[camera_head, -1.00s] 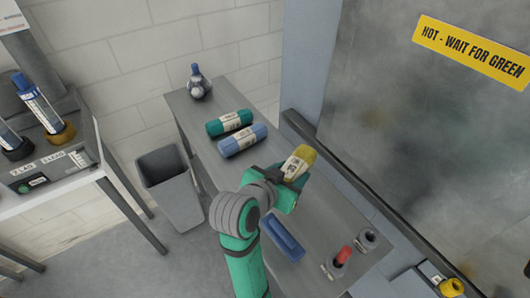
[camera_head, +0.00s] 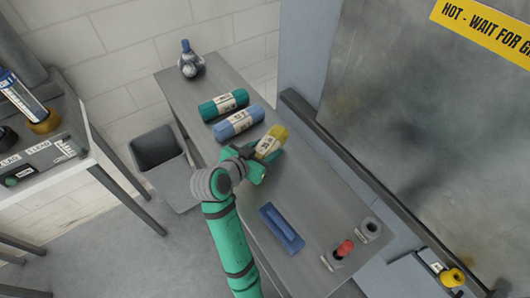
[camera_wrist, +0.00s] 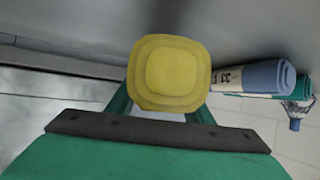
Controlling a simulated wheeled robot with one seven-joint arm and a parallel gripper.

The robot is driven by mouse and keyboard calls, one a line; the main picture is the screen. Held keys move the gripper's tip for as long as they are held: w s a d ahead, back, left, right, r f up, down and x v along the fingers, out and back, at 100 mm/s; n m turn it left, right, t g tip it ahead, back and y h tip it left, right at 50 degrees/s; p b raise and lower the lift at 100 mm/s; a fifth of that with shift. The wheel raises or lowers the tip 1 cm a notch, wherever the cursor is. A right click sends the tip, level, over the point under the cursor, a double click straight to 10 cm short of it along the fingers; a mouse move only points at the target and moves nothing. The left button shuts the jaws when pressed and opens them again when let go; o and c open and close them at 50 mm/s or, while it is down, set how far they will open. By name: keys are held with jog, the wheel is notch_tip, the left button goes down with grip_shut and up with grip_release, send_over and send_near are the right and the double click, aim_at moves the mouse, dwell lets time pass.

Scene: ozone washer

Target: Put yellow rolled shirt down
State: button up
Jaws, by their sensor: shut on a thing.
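The yellow rolled shirt (camera_head: 271,142) has a pale printed band around it. My gripper (camera_head: 260,158) is shut on it, at the right side of the blue roll. In the wrist view the yellow roll (camera_wrist: 169,73) shows end-on between my two green fingers (camera_wrist: 160,108). Whether its underside touches the metal table (camera_head: 310,195) cannot be told. A blue rolled shirt (camera_head: 240,123) and a green rolled shirt (camera_head: 223,104) lie side by side on the table, just beyond the yellow one. They also show at the right in the wrist view.
A blue flat tool with a handle (camera_head: 281,228) and a holder with a red-topped item (camera_head: 343,249) are nearer on the table. A grey bin (camera_head: 162,163) is left, the large metal door (camera_head: 430,120) right.

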jog(key=f, duration=0.3)
jog(key=shift+w+f, duration=0.1)
jog(key=shift+w, duration=0.15)
jog(key=shift+s+d, duration=0.1)
jog(key=o, duration=1.2)
jog(key=shift+f, duration=0.1)
jog(key=shift+r, duration=0.2)
jog(key=v, duration=1.2)
